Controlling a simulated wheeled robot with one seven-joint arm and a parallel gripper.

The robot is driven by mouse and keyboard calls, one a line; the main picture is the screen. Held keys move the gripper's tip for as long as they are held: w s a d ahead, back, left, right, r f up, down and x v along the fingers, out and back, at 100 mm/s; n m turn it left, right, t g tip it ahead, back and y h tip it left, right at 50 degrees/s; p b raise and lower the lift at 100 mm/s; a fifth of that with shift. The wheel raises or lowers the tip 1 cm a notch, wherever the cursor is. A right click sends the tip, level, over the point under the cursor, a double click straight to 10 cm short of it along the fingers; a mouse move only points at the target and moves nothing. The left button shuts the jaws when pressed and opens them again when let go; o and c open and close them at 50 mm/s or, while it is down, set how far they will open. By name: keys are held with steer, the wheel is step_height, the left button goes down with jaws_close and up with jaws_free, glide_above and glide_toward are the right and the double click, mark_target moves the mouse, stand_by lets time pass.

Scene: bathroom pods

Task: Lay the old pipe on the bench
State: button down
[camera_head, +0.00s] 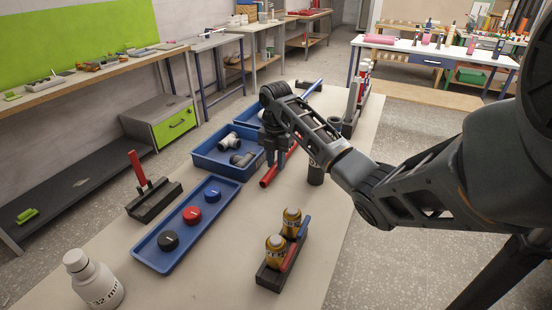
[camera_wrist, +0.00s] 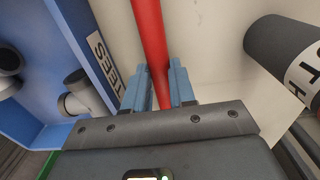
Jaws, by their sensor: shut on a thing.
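My gripper (camera_head: 276,158) is above the pale bench (camera_head: 325,215), just right of a blue tray, pointing down. It is shut on a red pipe (camera_head: 268,178), likely the old pipe. In the wrist view the red pipe (camera_wrist: 150,35) runs from the top edge down between the two blue-grey fingers (camera_wrist: 160,88). The pipe lies roughly level, close over or on the bench; I cannot tell whether it touches. Its far part is partly hidden behind my gripper and arm in the head view.
A blue tray (camera_head: 205,168) with grey fittings is left of my gripper. A dark labelled cylinder (camera_head: 316,175) stands to the right. The front middle of the bench has bare room.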

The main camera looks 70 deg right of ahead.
stand_by(0.4)
steer(key=c, duration=0.8)
jaws_free()
steer(key=shift+c, duration=0.2)
step_height(320, 180, up, 8)
steer(key=shift+f+p, duration=0.1)
steer(key=shift+p, duration=0.65)
